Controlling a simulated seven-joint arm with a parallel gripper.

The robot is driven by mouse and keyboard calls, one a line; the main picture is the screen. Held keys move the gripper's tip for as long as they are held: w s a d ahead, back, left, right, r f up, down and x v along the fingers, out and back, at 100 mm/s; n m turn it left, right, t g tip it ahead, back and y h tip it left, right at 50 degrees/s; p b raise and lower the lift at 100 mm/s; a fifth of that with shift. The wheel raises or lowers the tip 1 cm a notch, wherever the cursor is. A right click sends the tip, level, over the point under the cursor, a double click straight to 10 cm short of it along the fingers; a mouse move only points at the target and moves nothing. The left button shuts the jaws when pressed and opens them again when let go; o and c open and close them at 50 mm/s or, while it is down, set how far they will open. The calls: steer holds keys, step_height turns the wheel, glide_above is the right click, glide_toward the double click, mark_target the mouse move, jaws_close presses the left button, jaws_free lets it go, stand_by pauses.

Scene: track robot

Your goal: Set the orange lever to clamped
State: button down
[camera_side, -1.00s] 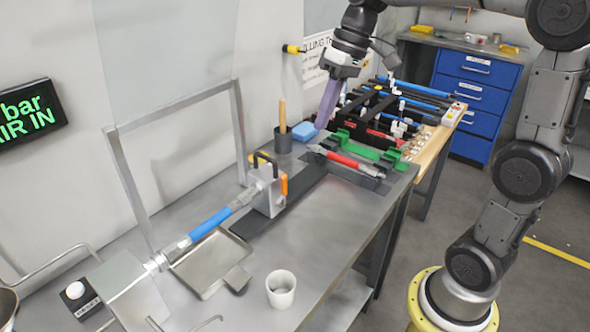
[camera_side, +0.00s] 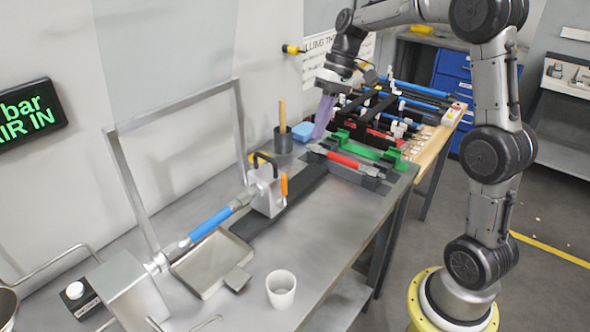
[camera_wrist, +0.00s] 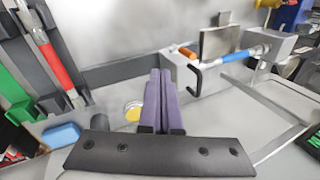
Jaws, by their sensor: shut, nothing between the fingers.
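The orange lever (camera_side: 284,185) stands upright on the right side of a grey clamp block (camera_side: 267,196) on the bench. It also shows in the wrist view (camera_wrist: 187,52), beside a black handle. A blue tube (camera_side: 211,222) with metal ends runs from the block down to a metal box at the left; it also shows in the wrist view (camera_wrist: 233,58). My gripper (camera_side: 319,137), with long purple fingers, is above the back of the bench, right of and behind the lever, apart from it. In the wrist view the fingers (camera_wrist: 160,75) are together and empty.
A red tube (camera_side: 342,160) lies in a dark holder near green brackets. A dark cup with a wooden handle (camera_side: 283,138) and a blue block (camera_side: 303,131) stand behind. A metal frame (camera_side: 243,130) rises behind the clamp block. A tray (camera_side: 212,263) and white cup (camera_side: 281,289) are in front.

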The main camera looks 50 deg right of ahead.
mark_target(283, 191)
steer(key=w+a+f, duration=0.1)
steer(key=a+f, duration=0.6)
steer(key=f, duration=0.1)
steer(key=shift+w+a+f, duration=0.15)
steer(key=shift+w+f, duration=0.05)
steer(key=shift+f, duration=0.05)
steer(key=shift+a, duration=0.1)
